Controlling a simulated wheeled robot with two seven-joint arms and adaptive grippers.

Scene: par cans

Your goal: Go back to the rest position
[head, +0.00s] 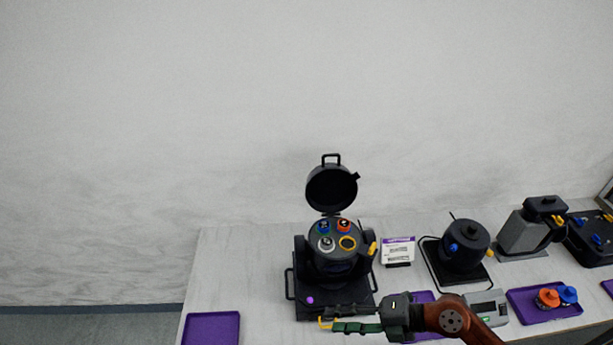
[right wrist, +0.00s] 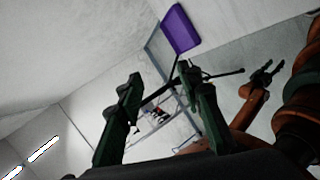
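My right gripper (head: 328,324) reaches in from the lower right in the head view, in front of the dark open-lidded can (head: 333,262) on its black base. In the right wrist view its two green fingers (right wrist: 163,100) stand well apart with nothing held between them. A small yellow hooked piece shows by its fingertips in the head view; I cannot tell what it belongs to. My left gripper is outside the head view. In the right wrist view it shows at the right (right wrist: 264,72), its fingers apart and empty.
The can holds several coloured-ring parts. A white-and-purple card (head: 397,251), a closed can (head: 465,246) and a grey device (head: 525,228) stand to its right. Purple trays lie left (head: 212,328) and right (head: 529,312); the right one holds orange and blue pieces. Bare table lies left of the can.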

